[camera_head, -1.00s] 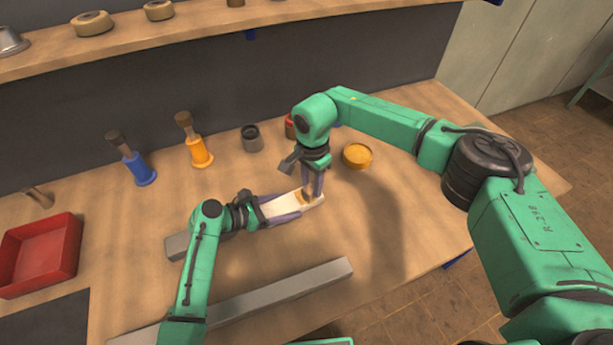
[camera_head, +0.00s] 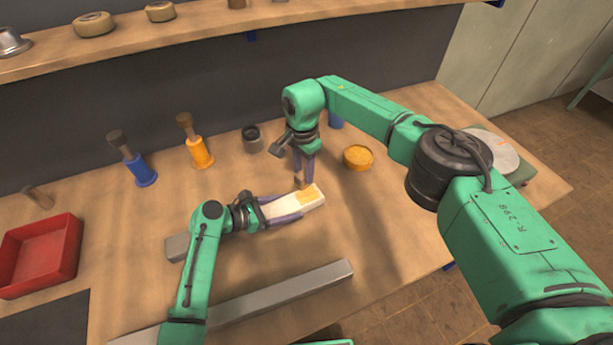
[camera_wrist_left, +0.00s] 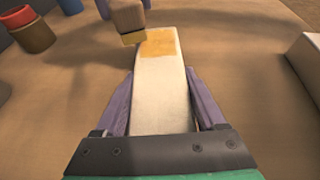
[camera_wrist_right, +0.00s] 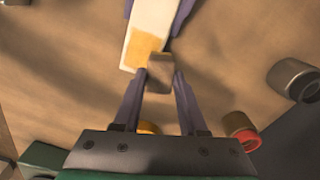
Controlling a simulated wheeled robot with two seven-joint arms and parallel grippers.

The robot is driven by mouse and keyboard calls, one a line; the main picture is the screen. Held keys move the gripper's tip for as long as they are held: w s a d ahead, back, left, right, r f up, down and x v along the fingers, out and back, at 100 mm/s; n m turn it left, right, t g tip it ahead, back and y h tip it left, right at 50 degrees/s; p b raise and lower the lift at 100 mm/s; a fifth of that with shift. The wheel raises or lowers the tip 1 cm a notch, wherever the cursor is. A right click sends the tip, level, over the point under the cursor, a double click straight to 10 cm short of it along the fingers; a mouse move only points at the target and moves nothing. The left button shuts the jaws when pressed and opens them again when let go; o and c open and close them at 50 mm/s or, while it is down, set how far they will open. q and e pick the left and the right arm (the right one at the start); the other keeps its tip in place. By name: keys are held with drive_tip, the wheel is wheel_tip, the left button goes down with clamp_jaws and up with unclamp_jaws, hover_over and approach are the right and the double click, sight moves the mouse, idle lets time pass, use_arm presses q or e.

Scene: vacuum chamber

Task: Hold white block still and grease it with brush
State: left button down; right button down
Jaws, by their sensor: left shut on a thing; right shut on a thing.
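The white block (camera_head: 306,202) lies on the table, with a yellow grease patch on its far end; it also shows in the left wrist view (camera_wrist_left: 162,90) and the right wrist view (camera_wrist_right: 152,18). My left gripper (camera_head: 282,206) is shut on the block, one finger along each side. My right gripper (camera_head: 303,178) points down at the block's far end and is shut on the brush (camera_wrist_right: 160,72). In the left wrist view the brush (camera_wrist_left: 128,18) is beside the patch's left edge; I cannot tell whether the bristles touch the block.
An open yellow grease tin (camera_head: 358,157) stands right of the right gripper. A blue holder (camera_head: 139,169) and an orange holder (camera_head: 200,153) each hold a brush. A dark grey cup (camera_head: 252,138), red tray (camera_head: 41,254) and grey bar (camera_head: 270,291) are around. Table front right is clear.

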drive_tip(key=shift+r, duration=3.55)
use_arm(q)
unclamp_jaws()
drive_tip(key=shift+a, duration=0.1)
drive_tip(key=v, duration=1.1)
drive_tip(key=shift+s+a+r, duration=0.2)
drive_tip(key=shift+a+r, duration=0.05)
drive_tip(key=shift+a, duration=0.1)
